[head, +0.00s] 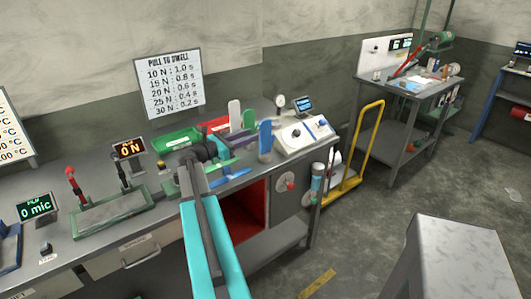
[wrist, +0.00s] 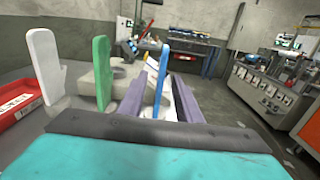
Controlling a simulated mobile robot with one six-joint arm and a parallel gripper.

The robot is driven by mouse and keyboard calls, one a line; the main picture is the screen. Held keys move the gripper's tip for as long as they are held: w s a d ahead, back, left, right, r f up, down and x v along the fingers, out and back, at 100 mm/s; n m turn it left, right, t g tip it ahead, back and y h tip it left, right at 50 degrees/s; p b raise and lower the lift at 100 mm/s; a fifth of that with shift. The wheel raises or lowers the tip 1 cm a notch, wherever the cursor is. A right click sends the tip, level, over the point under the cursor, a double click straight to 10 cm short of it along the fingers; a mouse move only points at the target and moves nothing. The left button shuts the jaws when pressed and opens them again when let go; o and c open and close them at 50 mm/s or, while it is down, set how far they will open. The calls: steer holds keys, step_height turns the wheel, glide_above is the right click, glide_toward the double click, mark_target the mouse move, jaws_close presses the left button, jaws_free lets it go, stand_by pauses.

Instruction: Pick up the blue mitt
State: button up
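The blue mitt (head: 265,137) stands upright at the right end of the bench's row of mitts. In the wrist view the blue mitt (wrist: 163,82) shows upright between the two purple fingers, ahead and near their tips. My gripper (head: 247,147) reaches over the bench from the front, just left of the mitt in the head view. In the wrist view my gripper (wrist: 162,80) is open, with a gap between its fingers and nothing clamped. Whether a finger touches the mitt cannot be told. The mitt's lower part is partly hidden by the fingers in the wrist view.
A green mitt (wrist: 101,72) and a white mitt (wrist: 46,65) stand upright left of the fingers. A red tray (wrist: 15,108) lies farther left. A white instrument box (head: 302,134) with knobs stands close right of the blue mitt. A yellow rail (head: 369,140) stands beyond the bench.

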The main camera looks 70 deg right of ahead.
mark_target(273, 136)
steer(key=p+x, duration=0.1)
steer(key=x, duration=0.6)
steer(key=shift+p, duration=0.3)
steer(key=shift+s+d+r, duration=0.1)
steer(key=shift+p+x, duration=1.25)
steer(key=shift+x, duration=1.25)
steer(key=shift+s, duration=0.1)
steer(key=shift+c, duration=0.2)
jaws_close()
